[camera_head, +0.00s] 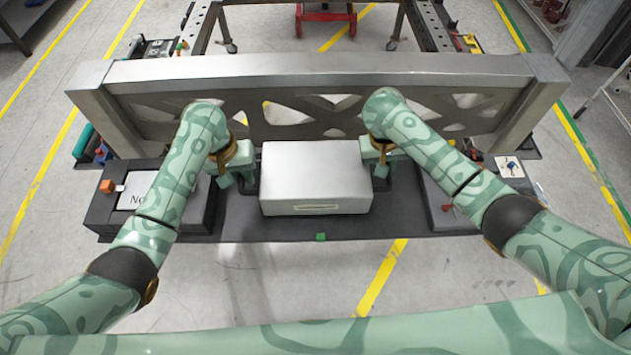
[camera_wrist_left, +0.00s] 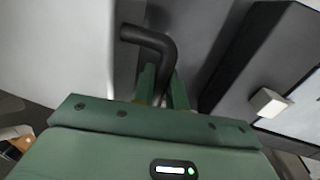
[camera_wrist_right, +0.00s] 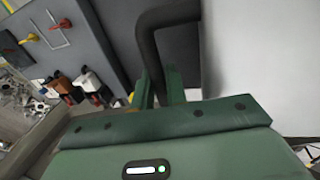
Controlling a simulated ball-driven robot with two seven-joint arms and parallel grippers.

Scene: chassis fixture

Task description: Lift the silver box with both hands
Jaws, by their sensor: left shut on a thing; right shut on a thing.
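The silver box (camera_head: 315,176) is in the middle of the head view, on or just above the dark shelf; I cannot tell whether it touches. It has a dark handle on each side. My left gripper (camera_head: 245,172) is at the box's left side, and in the left wrist view its fingers (camera_wrist_left: 162,88) are shut on the black left handle (camera_wrist_left: 152,40). My right gripper (camera_head: 373,165) is at the box's right side, and in the right wrist view its fingers (camera_wrist_right: 157,88) are shut on the black right handle (camera_wrist_right: 150,45). The lower finger parts are partly hidden.
A metal beam with cut-outs (camera_head: 300,68) stands close behind the box. The dark shelf (camera_head: 270,228) carries a dark case with a white label (camera_head: 135,190) at the left and a grey case (camera_head: 445,205) at the right. A small green block (camera_head: 320,237) lies at the front edge.

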